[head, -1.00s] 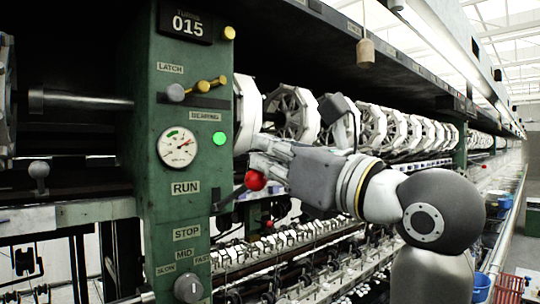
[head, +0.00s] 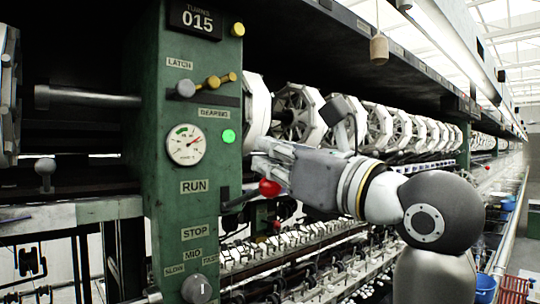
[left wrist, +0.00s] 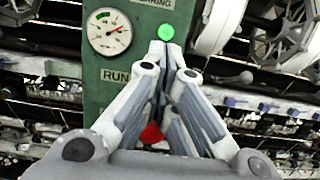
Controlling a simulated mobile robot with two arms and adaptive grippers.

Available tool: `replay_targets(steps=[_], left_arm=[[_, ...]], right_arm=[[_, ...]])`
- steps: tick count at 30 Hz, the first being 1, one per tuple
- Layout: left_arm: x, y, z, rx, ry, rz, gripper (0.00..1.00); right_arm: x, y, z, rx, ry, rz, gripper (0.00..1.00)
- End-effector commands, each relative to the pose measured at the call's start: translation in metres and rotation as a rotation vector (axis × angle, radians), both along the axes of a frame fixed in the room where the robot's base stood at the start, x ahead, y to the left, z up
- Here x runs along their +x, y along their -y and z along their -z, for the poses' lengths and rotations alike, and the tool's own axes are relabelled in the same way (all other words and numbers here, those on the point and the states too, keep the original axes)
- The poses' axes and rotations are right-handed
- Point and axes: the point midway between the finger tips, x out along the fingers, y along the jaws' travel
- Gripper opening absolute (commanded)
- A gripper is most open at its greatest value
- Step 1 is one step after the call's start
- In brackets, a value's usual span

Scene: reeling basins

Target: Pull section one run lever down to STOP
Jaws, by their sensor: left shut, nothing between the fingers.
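The run lever's red ball knob (head: 269,187) sits at the right side of the green post (head: 185,155), close to the RUN label (head: 193,186) and above the STOP label (head: 195,232). My left gripper (head: 262,152) is shut and empty, with its fingertips just above the knob. In the left wrist view the shut fingers (left wrist: 163,62) point toward the post, and the red knob (left wrist: 152,133) shows partly hidden behind them. I cannot tell whether the fingers touch the knob. My right gripper is not in view.
The post carries a pressure gauge (head: 186,145), a green lit button (head: 228,136), a latch lever (head: 207,83) and a speed knob (head: 196,289). White reels (head: 298,115) run along the machine behind my arm. A wooden weight (head: 379,49) hangs at the top.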

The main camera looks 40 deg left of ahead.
Motion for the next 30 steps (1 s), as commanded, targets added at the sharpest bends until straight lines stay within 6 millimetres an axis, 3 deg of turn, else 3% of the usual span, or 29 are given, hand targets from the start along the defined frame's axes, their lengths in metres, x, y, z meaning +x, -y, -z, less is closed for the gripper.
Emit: replay_targets(steps=[11, 21, 30], left_arm=[[0.0, 0.002, 0.012, -0.005, -0.002, -0.001, 0.0], [0.0, 0.01, 0.035, -0.004, -0.003, -0.001, 0.0], [-0.001, 0.012, 0.035, -0.002, -0.002, -0.001, 0.0]], right_arm=[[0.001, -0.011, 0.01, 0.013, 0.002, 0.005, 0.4], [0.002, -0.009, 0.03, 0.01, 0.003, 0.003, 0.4], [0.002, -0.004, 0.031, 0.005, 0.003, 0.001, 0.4]])
